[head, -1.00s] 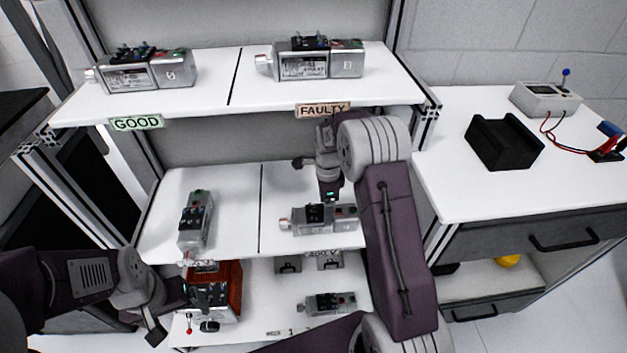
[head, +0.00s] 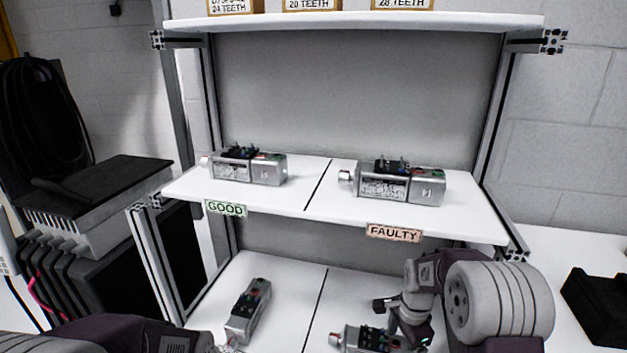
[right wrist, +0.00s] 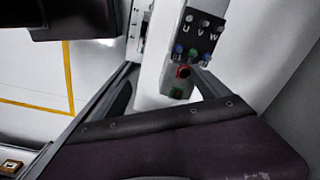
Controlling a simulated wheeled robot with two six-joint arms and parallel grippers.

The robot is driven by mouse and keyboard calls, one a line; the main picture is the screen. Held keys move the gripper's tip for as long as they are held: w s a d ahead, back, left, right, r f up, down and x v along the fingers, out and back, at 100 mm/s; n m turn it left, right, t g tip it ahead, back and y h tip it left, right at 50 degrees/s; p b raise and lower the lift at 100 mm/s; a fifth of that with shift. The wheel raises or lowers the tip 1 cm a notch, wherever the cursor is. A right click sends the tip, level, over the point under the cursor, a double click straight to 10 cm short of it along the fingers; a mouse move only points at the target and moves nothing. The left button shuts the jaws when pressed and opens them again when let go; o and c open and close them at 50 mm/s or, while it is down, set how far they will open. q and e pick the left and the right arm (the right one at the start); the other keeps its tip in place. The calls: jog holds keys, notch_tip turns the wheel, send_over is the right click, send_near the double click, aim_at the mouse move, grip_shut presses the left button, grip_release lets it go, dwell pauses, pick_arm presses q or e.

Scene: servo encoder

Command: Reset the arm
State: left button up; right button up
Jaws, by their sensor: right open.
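In the head view my right arm reaches in from the lower right. The right wrist view shows a grey unit with U, V, W markings (right wrist: 198,30) and coloured terminals, above a purple arm link of mine. My left forearm shows at the bottom left of the head view; its gripper is below the frame.
The upper shelf holds a unit (head: 248,166) over the GOOD label (head: 226,208) and another (head: 392,182) over the FAULTY label (head: 394,233). Labelled boxes (head: 312,5) stand on the top shelf. A black cradle (head: 598,308) sits on the right-hand table.

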jog(key=s+a+r+n, duration=0.1)
jog(key=s+a+n, duration=0.1)
jog(key=s+n, duration=0.6)
jog(key=s+a+r+n, duration=0.1)
jog(key=s+a+n, duration=0.1)
jog(key=s+n, duration=0.55)
notch_tip(320, 180, up, 17)
jog(key=p, duration=1.7)
jog(key=shift+t, duration=0.4)
jog(key=shift+d, duration=0.1)
